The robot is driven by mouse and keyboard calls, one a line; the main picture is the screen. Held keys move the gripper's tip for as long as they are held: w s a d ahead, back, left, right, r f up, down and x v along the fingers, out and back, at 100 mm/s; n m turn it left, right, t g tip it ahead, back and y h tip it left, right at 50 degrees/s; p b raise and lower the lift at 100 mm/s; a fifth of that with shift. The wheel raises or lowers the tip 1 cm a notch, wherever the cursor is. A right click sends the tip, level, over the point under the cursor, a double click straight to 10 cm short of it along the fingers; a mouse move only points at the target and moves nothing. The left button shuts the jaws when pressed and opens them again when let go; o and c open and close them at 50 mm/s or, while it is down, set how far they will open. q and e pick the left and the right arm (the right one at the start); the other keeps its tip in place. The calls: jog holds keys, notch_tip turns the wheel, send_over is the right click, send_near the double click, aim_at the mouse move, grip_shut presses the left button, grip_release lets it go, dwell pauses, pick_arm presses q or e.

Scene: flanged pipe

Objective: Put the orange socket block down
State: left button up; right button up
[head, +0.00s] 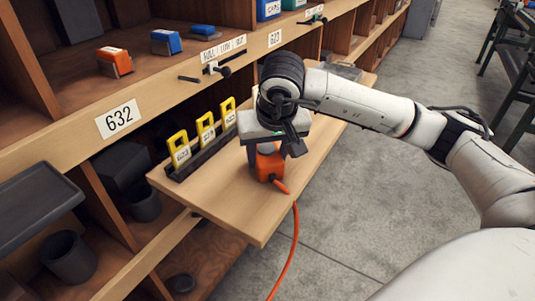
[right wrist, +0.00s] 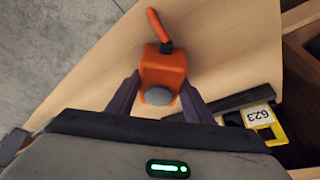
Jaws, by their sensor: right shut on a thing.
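The orange socket block (head: 266,166) is over the pull-out wooden board, with its grey round face toward my gripper. An orange cable runs from it over the board's front edge. My right gripper (head: 268,146) is shut on the block from above. In the right wrist view the block (right wrist: 163,66) sits between the two dark fingers of the gripper (right wrist: 160,88). I cannot tell whether the block's underside touches the board. My left gripper is in no view.
The wooden board (head: 235,205) has bare room left of and in front of the block. A black rack (head: 215,150) with yellow numbered tags (head: 180,149) stands along its back edge. Shelving holds an orange box (head: 114,61), a blue box (head: 166,42) and dark bins (head: 69,257).

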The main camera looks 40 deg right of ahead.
jog(key=o, duration=1.3)
jog(key=shift+c, duration=0.2)
jog(key=shift+r+p, duration=0.25)
jog(key=shift+p, duration=0.1)
jog(key=v, duration=1.1)
jog(key=shift+r+p, duration=0.4)
jog(key=shift+p, duration=0.05)
jog(key=shift+s, duration=0.15)
